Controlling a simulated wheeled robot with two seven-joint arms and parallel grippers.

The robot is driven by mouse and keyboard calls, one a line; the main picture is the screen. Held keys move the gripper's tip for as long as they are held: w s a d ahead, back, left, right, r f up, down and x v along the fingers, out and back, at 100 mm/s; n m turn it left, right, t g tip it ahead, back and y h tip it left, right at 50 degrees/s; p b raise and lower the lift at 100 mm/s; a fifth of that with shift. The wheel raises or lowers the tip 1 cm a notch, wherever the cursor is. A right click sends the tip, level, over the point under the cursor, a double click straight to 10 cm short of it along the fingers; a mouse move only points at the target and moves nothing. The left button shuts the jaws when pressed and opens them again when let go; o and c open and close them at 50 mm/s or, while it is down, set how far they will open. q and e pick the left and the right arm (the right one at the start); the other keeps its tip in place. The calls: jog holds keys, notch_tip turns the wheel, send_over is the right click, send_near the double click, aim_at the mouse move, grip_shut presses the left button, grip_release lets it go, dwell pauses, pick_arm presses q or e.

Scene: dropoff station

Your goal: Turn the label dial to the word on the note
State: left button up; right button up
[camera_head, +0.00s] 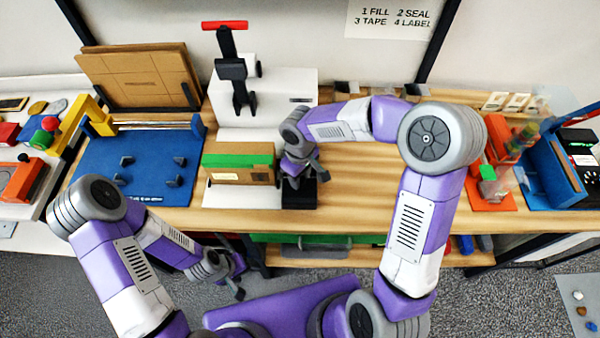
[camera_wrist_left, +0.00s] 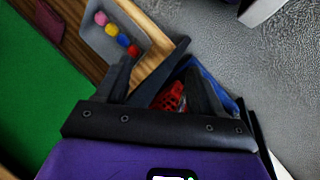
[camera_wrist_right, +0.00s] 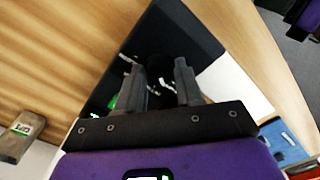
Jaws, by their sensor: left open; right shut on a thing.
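The label dial is a dark knob (camera_wrist_right: 158,68) on a black box (camera_wrist_right: 170,32) with small white marks around it and a green spot on its face. My right gripper (camera_wrist_right: 160,88) is shut on the knob, with a finger on each side. In the head view my right gripper (camera_head: 298,178) hides most of the black box (camera_head: 299,196); the dial's setting is not readable. My left gripper (camera_head: 236,276) is open and empty, low in front of the bench; its fingers show in the left wrist view (camera_wrist_left: 162,88). I cannot identify the note with certainty.
A carton with green tape (camera_head: 240,174) stands just left of the black box. A wall sign (camera_head: 393,17) reads fill, seal, tape, label. A blue station (camera_head: 135,170) is further left. Small card holders (camera_head: 347,88) stand at the back. Bare wood lies right of the dial.

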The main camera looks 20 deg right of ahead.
jog(key=shift+n+p, duration=0.6)
jog(key=shift+n, duration=1.3)
jog(key=o, duration=1)
notch_tip(320, 180, up, 8)
jog(key=shift+f+p, duration=0.2)
jog(key=shift+p, duration=0.6)
